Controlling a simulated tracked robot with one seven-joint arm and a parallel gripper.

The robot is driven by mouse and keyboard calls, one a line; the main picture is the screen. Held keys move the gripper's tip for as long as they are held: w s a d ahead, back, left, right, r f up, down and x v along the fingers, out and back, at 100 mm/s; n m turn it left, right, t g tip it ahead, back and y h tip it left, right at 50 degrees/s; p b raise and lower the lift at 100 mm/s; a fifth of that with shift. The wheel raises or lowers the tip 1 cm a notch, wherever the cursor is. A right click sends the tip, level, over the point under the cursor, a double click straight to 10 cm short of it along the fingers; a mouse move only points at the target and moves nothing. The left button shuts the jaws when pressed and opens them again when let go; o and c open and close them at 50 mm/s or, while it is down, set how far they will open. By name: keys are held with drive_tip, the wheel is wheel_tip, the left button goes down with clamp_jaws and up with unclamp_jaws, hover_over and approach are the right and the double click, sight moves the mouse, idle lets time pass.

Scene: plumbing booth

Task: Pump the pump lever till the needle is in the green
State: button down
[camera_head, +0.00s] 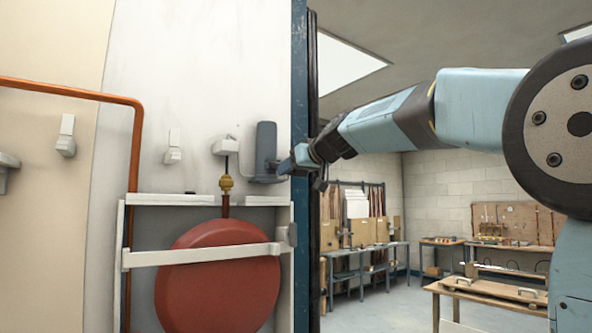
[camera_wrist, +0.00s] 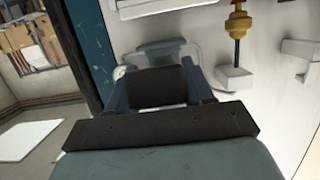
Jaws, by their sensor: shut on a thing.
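A grey-blue upright pump body (camera_head: 266,148) is fixed to the white wall, with a grey bar-like part (camera_head: 268,178) at its lower end that I take for the pump lever. My gripper (camera_head: 291,164) reaches in from the right, at the right end of this part, and is shut on it. In the wrist view my gripper (camera_wrist: 160,72) has its fingers against a grey rounded part (camera_wrist: 160,48); the exact contact is hidden. No gauge face or needle can be made out in either view.
A dark blue post (camera_head: 300,70) stands right behind my gripper. A red round tank (camera_head: 218,280) sits below in a white frame (camera_head: 170,199). A brass fitting (camera_head: 226,184) and a white box (camera_head: 226,147) are left of the pump. A copper pipe (camera_head: 137,150) runs further left.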

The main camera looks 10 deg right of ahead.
drive_tip(key=shift+w+f, duration=0.1)
drive_tip(key=shift+f, duration=0.15)
drive_tip(key=c, duration=0.6)
unclamp_jaws()
drive_tip(key=shift+w, duration=0.1)
drive_tip(key=shift+o, duration=0.4)
drive_tip(key=shift+r, duration=0.1)
drive_tip(key=v, duration=1.4)
drive_tip(key=shift+w, duration=0.1)
